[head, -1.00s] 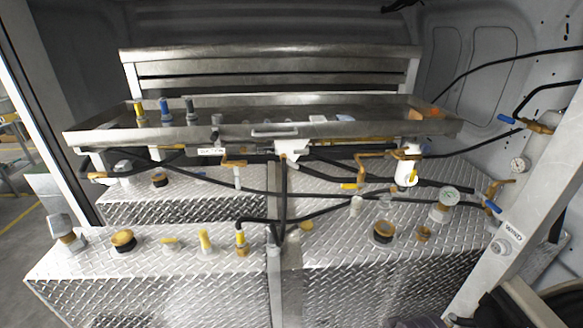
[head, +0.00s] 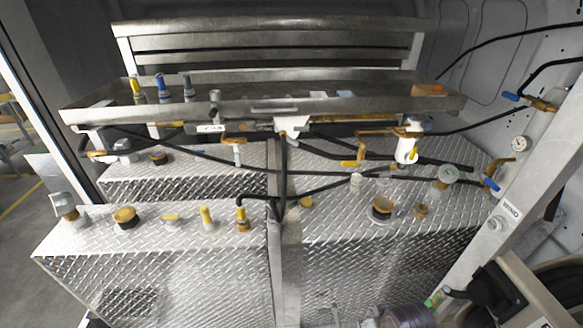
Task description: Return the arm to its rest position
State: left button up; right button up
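No gripper shows in the head view, neither left nor right. No arm that I can be sure is mine is in the picture. A dark purple cylinder (head: 408,317) is cut off by the bottom edge, right of the middle; I cannot tell what it belongs to.
Two diamond-plate tanks (head: 160,262) with caps, valves and fittings fill the front. A metal tray (head: 250,108) with nozzles stands above them. Black hoses cross between. A slanted grey post (head: 507,215) and a beige-framed reel (head: 530,300) stand at right. Open floor (head: 22,235) shows at left.

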jog(key=s+f+g, duration=0.1)
jog(key=s+f, duration=0.1)
jog(key=f, duration=1.3)
jog(key=s+f, duration=0.2)
jog(key=f, duration=1.3)
jog(key=s+d+f, duration=0.2)
jog(key=s+f, duration=0.7)
jog(key=s, duration=0.2)
jog(key=s+d+f+g, duration=0.1)
jog(key=s+d+f, duration=0.1)
jog(key=s+f, duration=0.7)
jog(key=shift+s+d+f, duration=0.15)
jog(key=shift+s+f, duration=0.05)
jog(key=shift+s, duration=0.8)
